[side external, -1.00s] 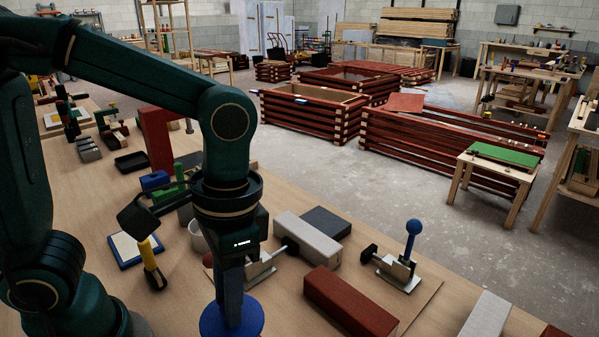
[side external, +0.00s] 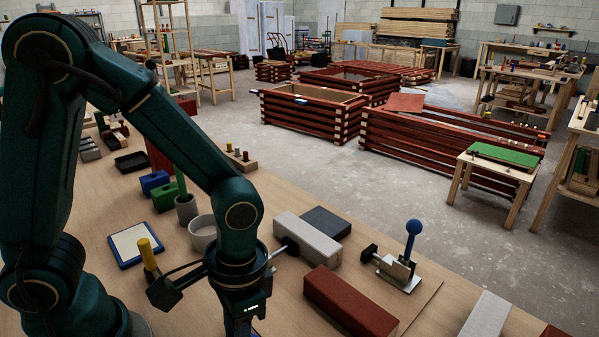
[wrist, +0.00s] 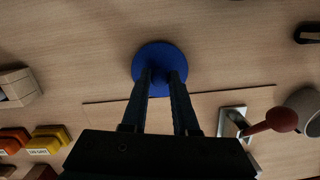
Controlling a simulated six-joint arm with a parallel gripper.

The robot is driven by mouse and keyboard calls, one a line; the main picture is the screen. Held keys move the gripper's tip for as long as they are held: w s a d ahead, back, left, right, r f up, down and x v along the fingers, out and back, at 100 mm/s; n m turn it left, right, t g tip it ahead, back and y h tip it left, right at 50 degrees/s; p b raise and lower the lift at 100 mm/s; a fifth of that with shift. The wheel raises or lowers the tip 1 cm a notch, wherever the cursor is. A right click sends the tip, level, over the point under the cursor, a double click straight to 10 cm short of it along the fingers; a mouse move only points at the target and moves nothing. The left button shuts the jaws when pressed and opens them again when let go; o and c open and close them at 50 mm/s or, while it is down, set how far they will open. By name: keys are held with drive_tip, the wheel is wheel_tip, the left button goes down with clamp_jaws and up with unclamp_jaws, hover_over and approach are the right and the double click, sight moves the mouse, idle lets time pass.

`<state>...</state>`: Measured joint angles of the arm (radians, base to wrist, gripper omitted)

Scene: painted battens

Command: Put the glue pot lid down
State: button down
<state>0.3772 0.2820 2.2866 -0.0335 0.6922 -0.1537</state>
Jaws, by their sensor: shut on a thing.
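The glue pot lid, a round blue disc with a knob (wrist: 160,57), shows at the upper middle of the wrist view. My gripper (wrist: 160,80) is shut on its knob, one dark finger on each side. The disc lies flat over bare wooden tabletop; I cannot tell whether it touches the wood. In the side external view the lid and fingertips are out of sight below the frame. A grey open pot (side external: 203,233) stands behind my wrist there; I cannot tell if it is the glue pot.
A clamp with a red knob (wrist: 282,118) stands right of my gripper in the wrist view. A red block (side external: 350,300), a grey block (side external: 307,238) and a blue-handled clamp (side external: 405,265) stand to the right in the side view.

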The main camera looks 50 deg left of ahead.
drive_tip(key=shift+f, duration=0.1)
drive_tip(key=c, duration=0.7)
unclamp_jaws()
wheel_tip(320, 180, up, 12)
drive_tip(key=w, duration=0.2)
drive_tip(key=a+t, duration=0.2)
drive_tip(key=s+a+r+n+t, duration=0.1)
drive_tip(key=a+t, duration=0.2)
drive_tip(key=a, duration=0.1)
drive_tip(key=shift+s+r+n+t+h, duration=0.3)
drive_tip(key=shift+n+t, duration=0.1)
drive_tip(key=shift+o, duration=0.5)
drive_tip(key=shift+s+a+f+t, duration=0.1)
drive_tip(key=shift+a+t, duration=0.4)
drive_tip(key=shift+t, duration=0.1)
